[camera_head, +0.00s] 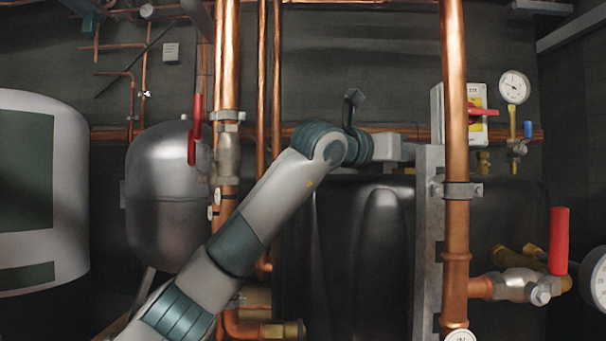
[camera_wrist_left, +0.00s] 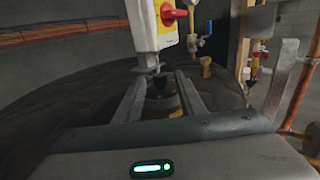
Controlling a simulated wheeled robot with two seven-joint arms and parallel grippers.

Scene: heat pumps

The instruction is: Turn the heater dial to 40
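A red rotary dial (camera_head: 482,111) sits on the yellow face of a pale box (camera_head: 437,106) on the wall, partly hidden by a copper pipe. In the left wrist view the dial (camera_wrist_left: 171,14) and box (camera_wrist_left: 144,27) are at the top centre. My left arm reaches in from the lower left; its gripper body (camera_head: 393,148) is left of the box, and its fingertips are hidden behind a grey post. In the left wrist view my left gripper (camera_wrist_left: 160,80) has two spread fingers with a gap between them, just below the box in the picture. My right gripper is not in view.
A thick copper pipe (camera_head: 455,60) and grey post (camera_head: 428,240) stand in front of the box area. A dark rounded tank (camera_head: 350,250) lies below the gripper. A gauge (camera_head: 514,87) and blue-handled valve (camera_head: 528,129) are right of the dial.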

